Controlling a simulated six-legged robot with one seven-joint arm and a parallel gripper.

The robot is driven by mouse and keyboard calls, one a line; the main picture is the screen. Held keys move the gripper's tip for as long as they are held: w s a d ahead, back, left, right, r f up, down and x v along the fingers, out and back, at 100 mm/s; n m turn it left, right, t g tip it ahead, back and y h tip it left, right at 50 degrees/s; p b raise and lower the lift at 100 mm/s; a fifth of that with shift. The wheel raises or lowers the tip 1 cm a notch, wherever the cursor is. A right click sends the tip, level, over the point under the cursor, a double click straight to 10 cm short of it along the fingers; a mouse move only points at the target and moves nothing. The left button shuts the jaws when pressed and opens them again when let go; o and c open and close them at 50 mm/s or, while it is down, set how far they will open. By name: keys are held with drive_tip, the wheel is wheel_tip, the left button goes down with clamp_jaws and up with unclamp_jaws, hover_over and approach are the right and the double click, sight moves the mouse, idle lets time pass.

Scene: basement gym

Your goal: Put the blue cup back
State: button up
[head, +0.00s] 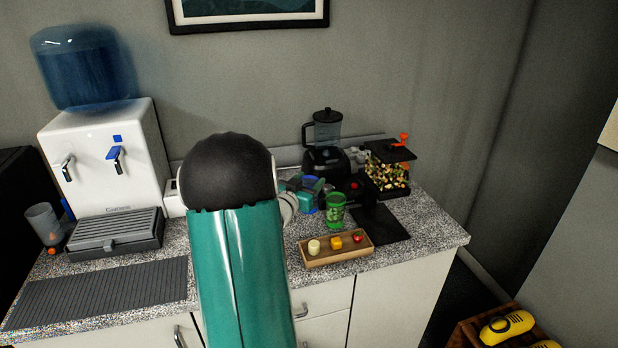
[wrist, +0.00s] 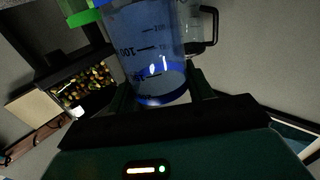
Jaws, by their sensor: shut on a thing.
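The blue cup (wrist: 150,50) is a clear blue measuring cup with printed marks. In the wrist view it stands between the fingers of my gripper (wrist: 162,92), which is shut on it. In the head view my gripper (head: 306,187) is over the counter, in front of the blender, and my arm hides part of this area. Only a small part of the blue cup (head: 308,206) shows there, so I cannot tell whether it touches the counter. A green cup (head: 335,210) stands just right of it; green also shows in the wrist view (wrist: 84,16).
A wooden tray (head: 340,260) with small food pieces lies in front. A black mat (head: 380,223) is right of the green cup. The blender (head: 327,133) and a food-filled container (head: 388,178) stand behind. A water dispenser (head: 140,130) and grey ribbed mat (head: 100,292) are at left.

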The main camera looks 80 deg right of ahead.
drive_tip(key=shift+d+f, duration=0.15)
drive_tip(key=shift+f, duration=2.85)
drive_tip(key=shift+f, duration=0.55)
drive_tip(key=shift+f, duration=0.25)
